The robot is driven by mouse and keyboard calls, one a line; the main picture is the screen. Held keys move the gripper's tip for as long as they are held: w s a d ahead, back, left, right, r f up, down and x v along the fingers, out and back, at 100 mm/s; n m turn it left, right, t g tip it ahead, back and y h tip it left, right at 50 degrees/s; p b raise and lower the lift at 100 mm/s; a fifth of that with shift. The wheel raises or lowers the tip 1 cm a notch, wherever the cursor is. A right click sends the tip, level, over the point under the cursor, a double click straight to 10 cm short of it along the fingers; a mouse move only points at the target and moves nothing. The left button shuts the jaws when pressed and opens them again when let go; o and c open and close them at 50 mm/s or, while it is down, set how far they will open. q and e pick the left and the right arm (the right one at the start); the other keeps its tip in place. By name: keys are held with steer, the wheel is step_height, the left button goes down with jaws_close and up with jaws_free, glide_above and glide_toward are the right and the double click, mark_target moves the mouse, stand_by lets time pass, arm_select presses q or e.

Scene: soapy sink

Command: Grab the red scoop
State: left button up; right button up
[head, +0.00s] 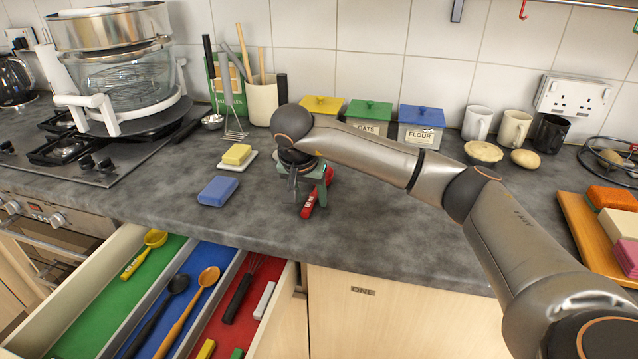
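The red scoop (309,204) is on the grey worktop near its front edge, with white lettering on its handle. My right gripper (301,196) points down at it from above, with its fingers around or just beside the handle. The gripper hides part of the scoop, and I cannot tell whether the fingers are closed on it or whether it touches the worktop. My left gripper is not in view.
A blue block (218,191) and a yellow sponge on a white dish (249,163) lie to the left. Yellow, green and blue canisters (370,111) stand behind. Below, an open drawer (107,262) holds a yellow scoop (146,254) and several utensils.

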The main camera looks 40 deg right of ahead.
jaws_close()
stand_by(0.6)
